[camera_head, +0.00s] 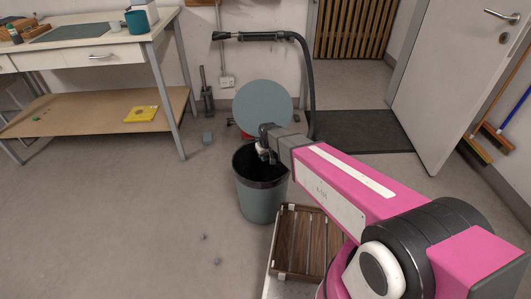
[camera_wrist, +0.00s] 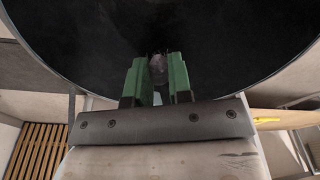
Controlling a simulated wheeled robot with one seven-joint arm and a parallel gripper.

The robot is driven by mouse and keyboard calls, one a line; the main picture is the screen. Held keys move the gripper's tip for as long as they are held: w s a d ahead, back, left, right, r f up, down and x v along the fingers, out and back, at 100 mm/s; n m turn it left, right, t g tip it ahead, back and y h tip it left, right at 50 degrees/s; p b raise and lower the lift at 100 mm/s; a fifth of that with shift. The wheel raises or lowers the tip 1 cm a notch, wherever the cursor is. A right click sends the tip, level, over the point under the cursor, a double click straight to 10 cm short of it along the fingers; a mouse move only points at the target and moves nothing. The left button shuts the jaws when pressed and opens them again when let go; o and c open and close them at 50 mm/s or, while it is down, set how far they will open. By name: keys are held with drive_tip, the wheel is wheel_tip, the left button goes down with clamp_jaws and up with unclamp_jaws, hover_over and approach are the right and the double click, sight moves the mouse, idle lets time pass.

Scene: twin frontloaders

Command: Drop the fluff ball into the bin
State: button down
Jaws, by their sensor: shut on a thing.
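The bin (camera_head: 262,203) is a grey tub with a dark liner, standing upright on the floor near the picture's middle. My gripper (camera_head: 267,157) points down over its open mouth. In the wrist view, the green fingers of my gripper (camera_wrist: 157,75) are shut on the fluff ball (camera_wrist: 158,68), a small greyish lump between the fingertips. Behind it the dark inside of the bin (camera_wrist: 90,45) fills most of the picture. In the head view the fluff ball is too small or hidden to make out.
A slatted wooden crate (camera_head: 305,245) stands right of the bin. A round grey disc (camera_head: 263,105) and a hose (camera_head: 308,80) are behind it. A workbench (camera_head: 90,60) is at the left. Small grey bits (camera_head: 217,262) lie on the otherwise open floor at the front left.

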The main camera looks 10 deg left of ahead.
drive_tip(key=shift+f, duration=0.45)
drive_tip(key=c, duration=1)
unclamp_jaws()
drive_tip(key=shift+o, duration=0.2)
drive_tip(key=shift+r, duration=0.1)
wheel_tip(320, 180, up, 11)
drive_tip(key=s+d, duration=0.1)
drive_tip(key=shift+s+f, duration=0.15)
drive_tip(key=shift+f, duration=0.05)
